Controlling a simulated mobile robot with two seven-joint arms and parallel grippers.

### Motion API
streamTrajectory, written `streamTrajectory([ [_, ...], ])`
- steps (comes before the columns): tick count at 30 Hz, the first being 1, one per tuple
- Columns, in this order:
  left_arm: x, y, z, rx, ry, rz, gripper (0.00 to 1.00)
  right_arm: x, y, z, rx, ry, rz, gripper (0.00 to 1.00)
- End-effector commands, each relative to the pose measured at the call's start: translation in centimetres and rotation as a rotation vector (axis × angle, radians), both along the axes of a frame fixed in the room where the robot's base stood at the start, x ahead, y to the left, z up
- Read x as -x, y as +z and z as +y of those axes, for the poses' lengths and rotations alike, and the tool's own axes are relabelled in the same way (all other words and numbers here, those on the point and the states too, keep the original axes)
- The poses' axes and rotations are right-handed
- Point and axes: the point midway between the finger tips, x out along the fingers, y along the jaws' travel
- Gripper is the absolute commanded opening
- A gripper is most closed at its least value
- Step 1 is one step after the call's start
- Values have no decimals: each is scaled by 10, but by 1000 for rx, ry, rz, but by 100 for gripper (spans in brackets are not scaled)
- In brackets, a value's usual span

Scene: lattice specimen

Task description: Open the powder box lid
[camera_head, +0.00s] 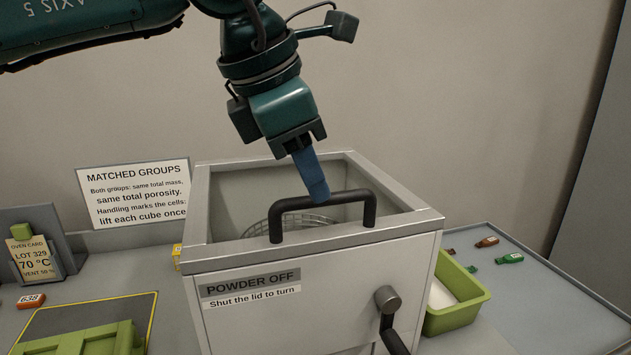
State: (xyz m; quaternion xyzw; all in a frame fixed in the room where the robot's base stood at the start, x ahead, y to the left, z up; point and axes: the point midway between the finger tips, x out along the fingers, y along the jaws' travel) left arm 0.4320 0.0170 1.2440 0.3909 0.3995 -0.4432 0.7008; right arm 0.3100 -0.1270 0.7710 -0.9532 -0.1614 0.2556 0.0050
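The powder box (230,325) is a light grey box labelled "POWDER OFF" and "Shut the lid to turn". Its metal-framed top shows the inside, with part of a round mesh (262,229). I cannot tell whether a clear lid covers it. A black handle (345,197) stands on the front strip of the top. My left gripper (318,192) points down at the middle of the handle, its blue fingers overlapping the bar in view. The fingers look like one piece from here, so their gap and any grip on the handle are hidden. My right gripper is not in view.
A dark crank (388,299) sticks out of the box front. A green tray (457,312) with white contents stands close on the right. Small coloured pieces (509,258) lie on the right counter. A green rack (85,340), oven card (35,260) and sign (136,194) are left.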

Motion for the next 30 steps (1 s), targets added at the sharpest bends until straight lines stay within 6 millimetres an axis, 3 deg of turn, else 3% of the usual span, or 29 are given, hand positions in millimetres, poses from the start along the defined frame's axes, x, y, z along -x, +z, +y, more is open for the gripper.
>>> streamTrajectory([
  [6, -6, -21, -7, -1, -1, 0, 36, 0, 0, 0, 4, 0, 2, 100],
  [17, -8, -25, -9, 1, 0, 0, 35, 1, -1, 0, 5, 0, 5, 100],
  [30, -8, -24, -8, 0, -1, 0, 0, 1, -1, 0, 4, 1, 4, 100],
])
